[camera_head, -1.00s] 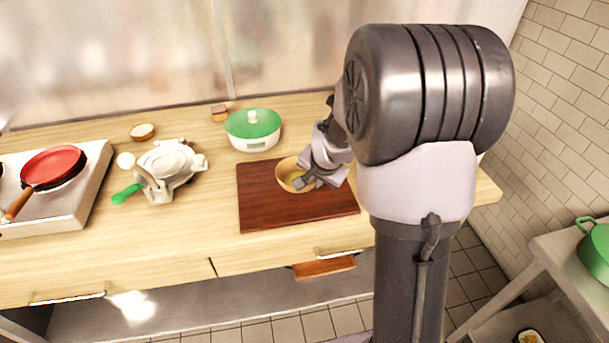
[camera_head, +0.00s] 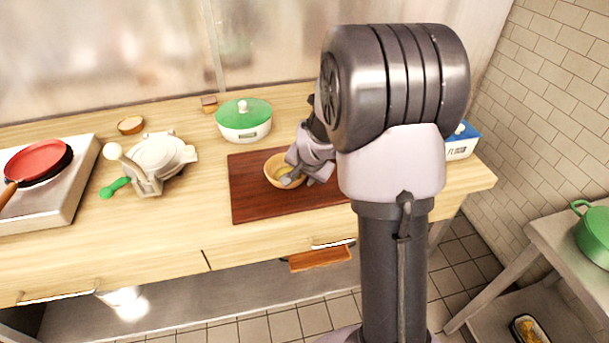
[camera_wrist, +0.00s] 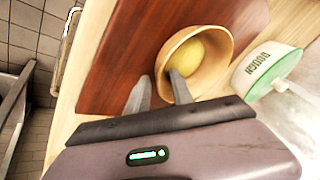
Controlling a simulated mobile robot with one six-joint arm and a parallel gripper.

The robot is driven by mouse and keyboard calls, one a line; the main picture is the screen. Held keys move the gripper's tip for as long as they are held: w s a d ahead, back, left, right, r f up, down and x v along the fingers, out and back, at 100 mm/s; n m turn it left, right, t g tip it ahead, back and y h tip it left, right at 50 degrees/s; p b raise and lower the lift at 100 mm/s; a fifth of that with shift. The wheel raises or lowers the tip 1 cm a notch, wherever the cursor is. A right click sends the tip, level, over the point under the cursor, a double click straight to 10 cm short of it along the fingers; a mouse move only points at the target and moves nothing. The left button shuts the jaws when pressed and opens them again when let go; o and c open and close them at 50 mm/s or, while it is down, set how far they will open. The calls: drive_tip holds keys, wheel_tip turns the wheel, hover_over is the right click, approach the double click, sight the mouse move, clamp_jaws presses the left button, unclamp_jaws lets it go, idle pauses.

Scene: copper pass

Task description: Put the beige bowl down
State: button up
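The beige bowl (camera_head: 270,177) sits upright on the dark red-brown board (camera_head: 250,205) on the counter. In the wrist view the bowl (camera_wrist: 222,72) holds a round yellow thing (camera_wrist: 187,57). My gripper (camera_head: 291,174) is at the bowl's near right side. In the wrist view my gripper's fingers (camera_wrist: 159,78) stand apart, one inside the bowl and one outside it. The rim passes between them, and the outer finger looks clear of the wall. Part of the bowl is hidden behind my gripper.
A white press with a green handle (camera_head: 155,160) and a red pan (camera_head: 38,160) are further left. A blue-and-white box (camera_head: 462,141) stands at the right end. The board's left and front parts are bare.

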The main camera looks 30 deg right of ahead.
drive_tip(key=shift+r+p, duration=0.35)
drive_tip(key=shift+r, duration=0.1)
drive_tip(key=s+a+r+n+p, duration=0.1)
drive_tip(key=s+a+r+p, duration=0.2)
drive_tip(key=r, duration=0.4)
drive_tip(key=s+a+r+n+p, duration=0.1)
drive_tip(key=s+a+r, duration=0.35)
drive_tip(key=r, duration=0.35)
drive_tip(key=s+a+r+n+y, duration=0.1)
drive_tip(key=s+a+r+n, duration=0.1)
drive_tip(key=s+a, duration=0.5)
drive_tip(key=s+a+r+n+y, duration=0.2)
drive_tip(key=s+a, duration=0.5)
drive_tip(key=s, duration=0.5)
drive_tip(key=shift+s+r+n+y, duration=0.2)
drive_tip(key=shift+r+n+y, duration=0.1)
drive_tip(key=shift+r+n, duration=0.55)
wheel_tip(320, 180, down, 3)
drive_tip(key=b, duration=0.3)
drive_tip(key=shift+d+r, duration=0.1)
